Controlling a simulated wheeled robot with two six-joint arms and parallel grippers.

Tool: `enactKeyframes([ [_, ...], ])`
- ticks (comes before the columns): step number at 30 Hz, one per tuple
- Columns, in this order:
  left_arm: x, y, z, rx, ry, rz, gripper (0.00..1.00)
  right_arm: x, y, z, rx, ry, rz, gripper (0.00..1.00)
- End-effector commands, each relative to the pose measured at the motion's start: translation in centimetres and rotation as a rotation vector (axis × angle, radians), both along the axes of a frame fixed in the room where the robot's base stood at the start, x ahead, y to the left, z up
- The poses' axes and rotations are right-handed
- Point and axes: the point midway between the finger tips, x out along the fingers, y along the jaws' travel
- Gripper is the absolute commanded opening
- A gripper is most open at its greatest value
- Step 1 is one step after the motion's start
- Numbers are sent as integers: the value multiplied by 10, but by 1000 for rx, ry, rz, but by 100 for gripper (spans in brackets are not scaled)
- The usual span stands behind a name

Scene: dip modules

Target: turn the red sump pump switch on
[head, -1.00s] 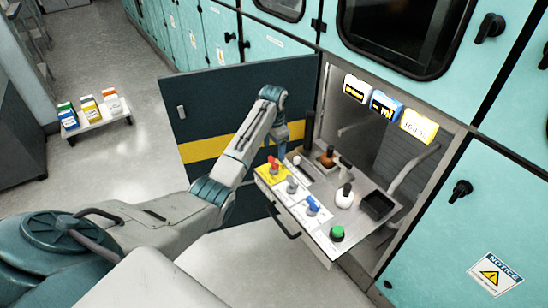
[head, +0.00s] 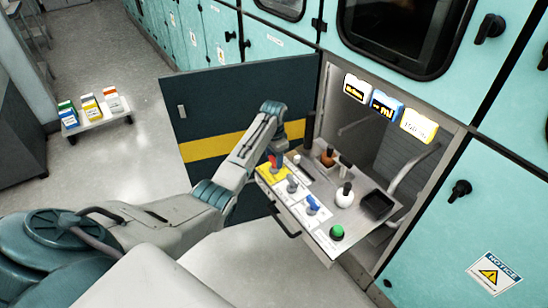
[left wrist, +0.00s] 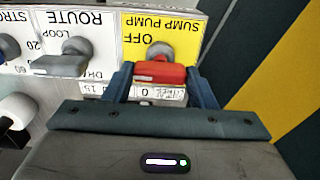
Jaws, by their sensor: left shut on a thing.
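The red sump pump switch (head: 272,160) sits on a yellow plate at the left end of the pulled-out drawer panel (head: 322,226). In the left wrist view the red handle (left wrist: 158,73) shows on the yellow SUMP PUMP label, with the word OFF above it and a 0 mark below. My left gripper (left wrist: 162,78) has one finger on each side of the red handle and is shut on it. In the head view my left gripper (head: 277,152) is over the switch and partly hides it. My right gripper is not in view.
A grey lever (left wrist: 70,58) marked ROUTE sits beside the red switch. A blue-handled switch (head: 312,205) and a green button (head: 337,232) are farther along the panel. The open dark cabinet door (head: 225,100) stands behind my left arm.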

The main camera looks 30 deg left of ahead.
Motion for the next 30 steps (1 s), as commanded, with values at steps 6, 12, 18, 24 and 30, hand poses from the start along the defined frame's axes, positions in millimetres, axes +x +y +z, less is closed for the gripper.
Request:
enactKeyframes([
  [6, 0, 0, 1, -1, 2, 23, 28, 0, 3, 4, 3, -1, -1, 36],
  [12, 0, 0, 4, -1, 2, 113, 28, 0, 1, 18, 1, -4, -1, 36],
  [18, 0, 0, 6, -1, 2, 270, 28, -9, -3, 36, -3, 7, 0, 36],
  [24, 0, 0, 5, -1, 2, 460, 28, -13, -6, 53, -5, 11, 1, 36],
  [30, 0, -1, 4, -1, 1, 651, 28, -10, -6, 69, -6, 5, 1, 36],
])
